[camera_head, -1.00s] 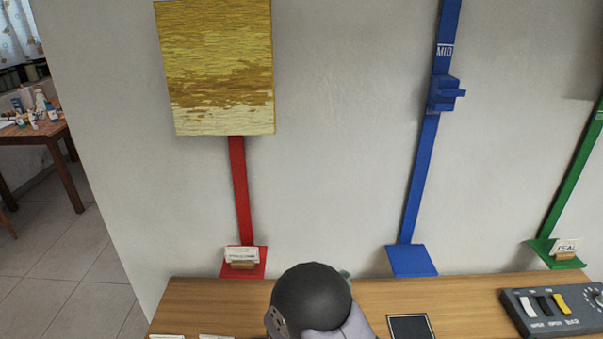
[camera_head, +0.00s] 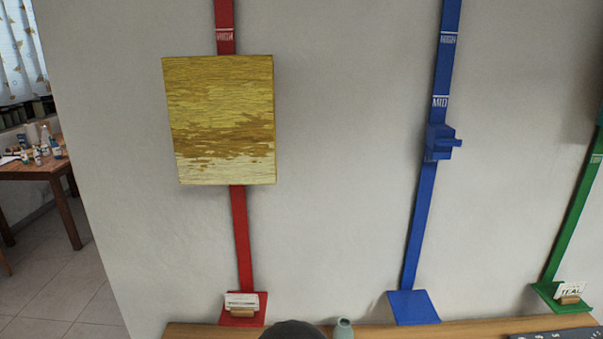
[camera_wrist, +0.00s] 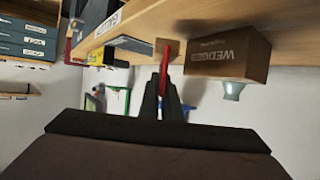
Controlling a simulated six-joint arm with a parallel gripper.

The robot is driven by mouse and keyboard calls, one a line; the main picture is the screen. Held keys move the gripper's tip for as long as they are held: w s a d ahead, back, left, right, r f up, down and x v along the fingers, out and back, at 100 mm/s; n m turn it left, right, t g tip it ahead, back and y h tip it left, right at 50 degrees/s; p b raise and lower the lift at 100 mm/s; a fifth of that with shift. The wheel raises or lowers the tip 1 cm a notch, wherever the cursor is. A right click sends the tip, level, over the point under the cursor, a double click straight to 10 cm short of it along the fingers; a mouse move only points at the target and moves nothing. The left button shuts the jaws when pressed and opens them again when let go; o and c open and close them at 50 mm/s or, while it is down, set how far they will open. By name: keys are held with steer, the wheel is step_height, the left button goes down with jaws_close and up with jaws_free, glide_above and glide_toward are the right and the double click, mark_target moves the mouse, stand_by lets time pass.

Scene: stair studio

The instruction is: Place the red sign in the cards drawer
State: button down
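In the wrist view, a thin red sign (camera_wrist: 164,58) shows edge-on between the dark fingers of my gripper (camera_wrist: 163,82). The fingers close in on it from both sides, and it appears held. A small wooden block (camera_wrist: 170,47) is at its far end, close to the wooden surface. The face of the sign cannot be read. Grey drawers with white labels (camera_wrist: 35,40) are at the upper left of the wrist view; which one is for cards cannot be read. The head view shows neither my fingers nor the sign.
A brown box marked WEDGE (camera_wrist: 225,55) and a pale green vase (camera_wrist: 232,91) are right of my gripper. In the head view are a yellow panel (camera_head: 222,120) on a red rail, a blue rail (camera_head: 418,220) and a green rail (camera_head: 575,220). The wooden tabletop (camera_head: 375,332) lies below.

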step_height(320, 180, up, 16)
steer(key=p, duration=1.4)
steer(key=shift+f+p, duration=0.25)
steer(key=shift+p, duration=0.05)
steer(key=shift+f, duration=0.1)
step_height(320, 180, down, 5)
steer(key=b, duration=0.5)
